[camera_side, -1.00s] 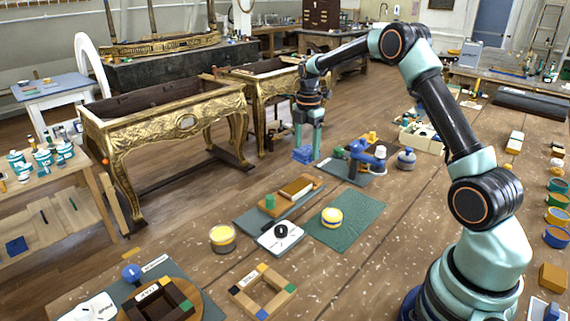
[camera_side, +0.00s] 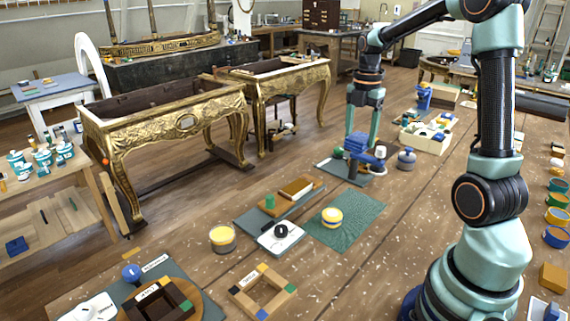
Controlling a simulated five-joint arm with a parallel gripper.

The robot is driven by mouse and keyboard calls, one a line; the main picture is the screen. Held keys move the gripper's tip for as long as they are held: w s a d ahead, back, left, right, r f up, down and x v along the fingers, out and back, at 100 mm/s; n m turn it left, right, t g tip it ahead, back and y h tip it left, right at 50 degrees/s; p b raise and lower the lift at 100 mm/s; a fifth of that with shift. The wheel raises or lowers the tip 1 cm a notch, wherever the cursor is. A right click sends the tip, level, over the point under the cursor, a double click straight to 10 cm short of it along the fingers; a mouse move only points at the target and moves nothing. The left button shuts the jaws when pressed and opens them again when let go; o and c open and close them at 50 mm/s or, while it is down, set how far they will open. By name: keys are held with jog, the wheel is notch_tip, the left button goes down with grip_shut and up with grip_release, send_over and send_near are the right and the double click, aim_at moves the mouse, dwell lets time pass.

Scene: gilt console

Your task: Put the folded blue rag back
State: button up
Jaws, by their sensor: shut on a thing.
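My gripper (camera_side: 362,145) is at the back edge of the workbench, fingers pointing down. It is shut on the folded blue rag (camera_side: 357,143), which shows as a blue patch between and below the fingers.
A white-lidded item (camera_side: 380,153) and a grey-blue jar (camera_side: 406,159) stand right of the gripper. A cream tray (camera_side: 427,142) of small parts lies further right. Bare bench lies between.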

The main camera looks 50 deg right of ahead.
aim_at(350, 203)
notch_tip(350, 203, down, 18)
jog(key=shift+f, duration=0.1)
dwell(0.4)
jog(key=shift+f, duration=0.1)
jog(key=o, duration=1.3)
